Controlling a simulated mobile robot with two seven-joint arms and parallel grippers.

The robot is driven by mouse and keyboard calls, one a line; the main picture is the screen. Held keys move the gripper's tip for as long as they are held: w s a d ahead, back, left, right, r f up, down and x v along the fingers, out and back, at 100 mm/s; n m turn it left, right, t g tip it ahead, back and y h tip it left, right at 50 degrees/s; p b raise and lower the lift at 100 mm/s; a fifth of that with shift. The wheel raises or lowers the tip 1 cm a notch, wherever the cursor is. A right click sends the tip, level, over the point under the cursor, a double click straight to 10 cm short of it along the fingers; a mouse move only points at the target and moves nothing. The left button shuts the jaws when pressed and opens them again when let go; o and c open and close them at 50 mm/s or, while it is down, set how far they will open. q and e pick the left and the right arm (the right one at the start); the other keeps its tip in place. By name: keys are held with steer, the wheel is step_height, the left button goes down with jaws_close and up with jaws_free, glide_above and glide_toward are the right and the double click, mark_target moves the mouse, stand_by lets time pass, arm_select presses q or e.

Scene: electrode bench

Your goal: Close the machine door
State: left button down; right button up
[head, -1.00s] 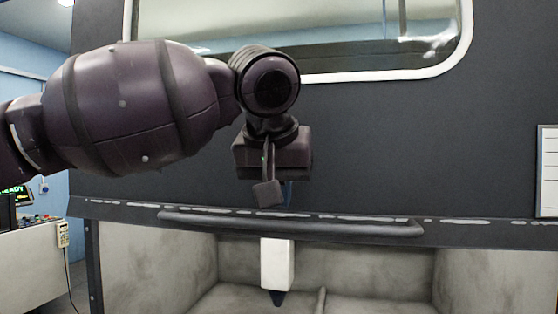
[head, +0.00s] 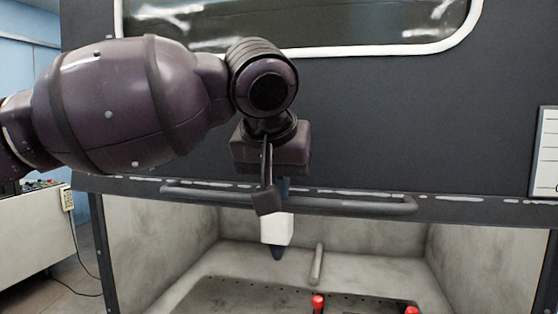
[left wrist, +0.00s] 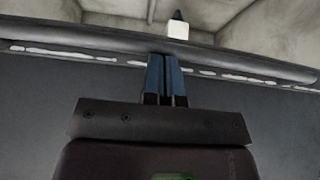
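The machine door (head: 380,120) is a dark panel with a window, raised above an open chamber. Its horizontal handle bar (head: 350,204) runs along the lower edge. The bar also crosses the top of the left wrist view (left wrist: 250,61). My left gripper (head: 284,188) is in front of the door at the bar, left of its middle. In the left wrist view its blue fingers (left wrist: 166,62) lie side by side, shut, with tips overlapping the bar in the picture. I cannot tell whether they touch it. My right gripper is out of view.
The open chamber (head: 395,243) shows below the door. A white block with a dark tip (head: 277,230) hangs inside, above a dark perforated plate (head: 240,292). Red-topped pieces (head: 318,303) stand at the front. A pale bench (head: 35,230) is at the left.

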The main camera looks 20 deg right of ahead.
arm_select(q)
step_height(320, 180, down, 48)
steer(key=shift+f+p, duration=0.2)
steer(key=shift+p, duration=0.2)
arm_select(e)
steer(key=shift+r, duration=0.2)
